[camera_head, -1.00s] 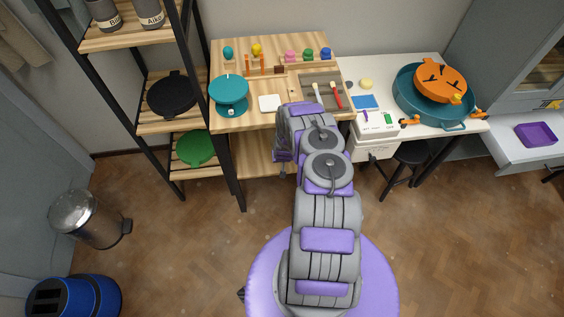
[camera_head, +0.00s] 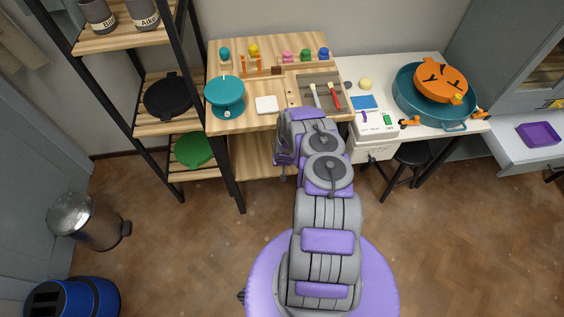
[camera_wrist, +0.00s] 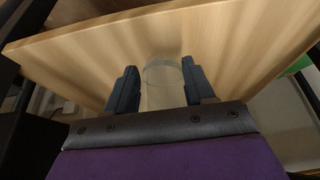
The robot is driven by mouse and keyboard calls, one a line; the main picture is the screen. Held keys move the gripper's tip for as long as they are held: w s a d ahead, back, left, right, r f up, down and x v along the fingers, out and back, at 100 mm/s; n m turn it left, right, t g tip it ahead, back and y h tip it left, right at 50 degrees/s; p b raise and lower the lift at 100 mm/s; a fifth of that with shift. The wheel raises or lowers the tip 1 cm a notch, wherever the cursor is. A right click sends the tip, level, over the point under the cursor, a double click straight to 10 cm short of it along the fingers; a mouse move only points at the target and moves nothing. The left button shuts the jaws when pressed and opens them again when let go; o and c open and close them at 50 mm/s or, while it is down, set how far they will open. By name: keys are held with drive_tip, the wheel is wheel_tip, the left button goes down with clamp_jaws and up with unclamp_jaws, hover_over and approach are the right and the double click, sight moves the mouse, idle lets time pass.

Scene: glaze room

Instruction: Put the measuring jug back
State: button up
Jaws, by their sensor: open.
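A clear, see-through round vessel, which looks like the measuring jug (camera_wrist: 162,75), shows in the wrist view between the two dark fingers of my gripper (camera_wrist: 160,88). Its rim shows against pale wood. The fingers stand apart, one on each side of it, and I cannot tell whether they touch it. No handle or markings show. In the head view my arm hides the jug and the fingers; the wrist end of my arm is at the front edge of the wooden bench.
A pale wooden board (camera_wrist: 90,50) fills much of the wrist view. The wooden bench (camera_head: 235,128) holds a teal banding wheel (camera_head: 224,92), a white tile (camera_head: 266,105) and brushes. A dark-framed shelf rack (camera_head: 162,128) stands left. A white table (camera_head: 405,64) with a teal basin (camera_head: 405,88) stands right.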

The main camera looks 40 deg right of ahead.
drive_tip(key=p+v, duration=0.4)
drive_tip(key=v, duration=0.7)
drive_tip(key=shift+s+r, duration=0.2)
drive_tip(key=shift+r, duration=0.05)
drive_tip(key=shift+a, duration=0.2)
